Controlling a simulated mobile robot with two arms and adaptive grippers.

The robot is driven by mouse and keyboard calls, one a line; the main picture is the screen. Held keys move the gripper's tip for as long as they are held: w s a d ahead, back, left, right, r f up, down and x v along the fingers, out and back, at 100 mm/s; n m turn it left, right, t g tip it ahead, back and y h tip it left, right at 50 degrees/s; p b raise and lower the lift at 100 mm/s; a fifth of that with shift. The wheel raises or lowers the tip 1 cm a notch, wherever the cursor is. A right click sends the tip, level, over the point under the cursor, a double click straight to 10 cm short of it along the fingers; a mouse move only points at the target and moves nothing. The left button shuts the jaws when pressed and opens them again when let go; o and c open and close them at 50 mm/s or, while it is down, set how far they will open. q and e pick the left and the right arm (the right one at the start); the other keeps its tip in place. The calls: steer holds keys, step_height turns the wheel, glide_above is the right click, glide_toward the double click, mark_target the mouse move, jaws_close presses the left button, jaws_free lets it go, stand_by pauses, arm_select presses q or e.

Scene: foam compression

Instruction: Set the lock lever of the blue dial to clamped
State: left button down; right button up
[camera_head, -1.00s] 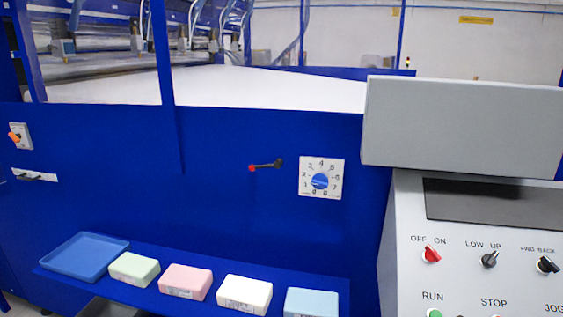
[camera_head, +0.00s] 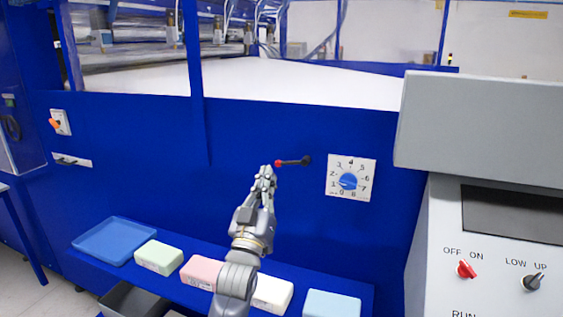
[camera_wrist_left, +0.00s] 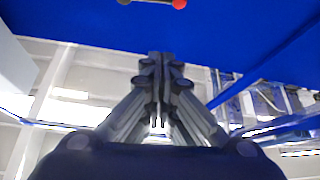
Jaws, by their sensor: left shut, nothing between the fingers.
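The blue dial (camera_head: 348,181) sits on a white numbered plate (camera_head: 367,166) on the blue machine panel. Its lock lever (camera_head: 293,162) is to the left of the plate, a dark lever lying about level with a red knob at its left end and a dark pivot at its right. My left gripper (camera_head: 265,172) is shut and empty, just left of and slightly below the red knob in the head view. In the left wrist view the shut fingers (camera_wrist_left: 160,58) show below the lever (camera_wrist_left: 152,2), apart from it in the picture. My right gripper is not in view.
A blue shelf below holds a blue tray (camera_head: 84,242) and green, pink, white and light blue (camera_head: 331,304) foam blocks. A grey control console (camera_head: 437,240) with switches stands at the right. The panel around the lever is clear.

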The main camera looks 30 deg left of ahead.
arm_select(q)
step_height(320, 180, up, 5)
steer(key=p, duration=0.4)
glide_above(292, 162)
steer(key=s+a, duration=0.2)
steer(key=s, duration=0.3)
steer(key=shift+w+d+f+p, duration=0.1)
steer(key=shift+w+f+p, duration=0.15)
steer(key=shift+f, duration=0.4)
steer(key=shift+w+d+f+p, duration=0.1)
steer(key=shift+w+f+p, duration=0.1)
steer(key=shift+f, duration=0.5)
steer(key=shift+w+d+f+p, duration=0.1)
steer(key=shift+w+f+p, duration=0.15)
steer(key=shift+f, duration=0.4)
steer(key=shift+a, duration=0.1)
